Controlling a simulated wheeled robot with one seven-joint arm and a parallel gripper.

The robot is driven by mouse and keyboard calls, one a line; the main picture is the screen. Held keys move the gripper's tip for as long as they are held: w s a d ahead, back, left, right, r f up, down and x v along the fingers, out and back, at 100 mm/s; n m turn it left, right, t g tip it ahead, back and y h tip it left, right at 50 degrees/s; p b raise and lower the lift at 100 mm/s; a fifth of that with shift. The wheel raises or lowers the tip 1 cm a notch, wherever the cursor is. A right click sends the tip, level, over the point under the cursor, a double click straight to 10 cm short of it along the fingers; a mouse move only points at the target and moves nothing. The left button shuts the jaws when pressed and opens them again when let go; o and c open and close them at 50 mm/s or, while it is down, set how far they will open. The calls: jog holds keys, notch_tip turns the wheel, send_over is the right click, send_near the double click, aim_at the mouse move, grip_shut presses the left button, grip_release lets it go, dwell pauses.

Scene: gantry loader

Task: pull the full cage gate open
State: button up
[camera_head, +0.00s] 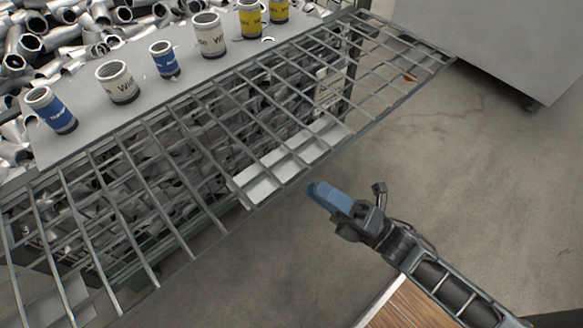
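A grey metal bar grid (208,148), which looks like the cage gate, runs from the lower left to the upper right. A mass of metal parts (185,165) shows through its bars. My gripper (325,196) is right of the grid's near edge, with bare floor beneath it in the picture. Its end is blue, and I cannot tell whether that is its fingers or something held. The gap between fingertips does not show. In the picture the blue end is a little apart from the grid edge. I cannot make out a latch or handle on the grid.
Behind the grid, a grey ledge (88,133) bears several blue, white and yellow cans. Loose metal tubes (75,45) pile up beyond it. A grey cabinet (500,40) stands at the upper right. A wooden surface (395,305) is at the bottom. Concrete floor (480,160) is clear at right.

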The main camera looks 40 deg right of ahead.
aim_at(291, 172)
jog(key=x, duration=0.7)
jog(key=shift+w+r, duration=0.15)
jog(key=shift+c, duration=0.3)
grip_shut()
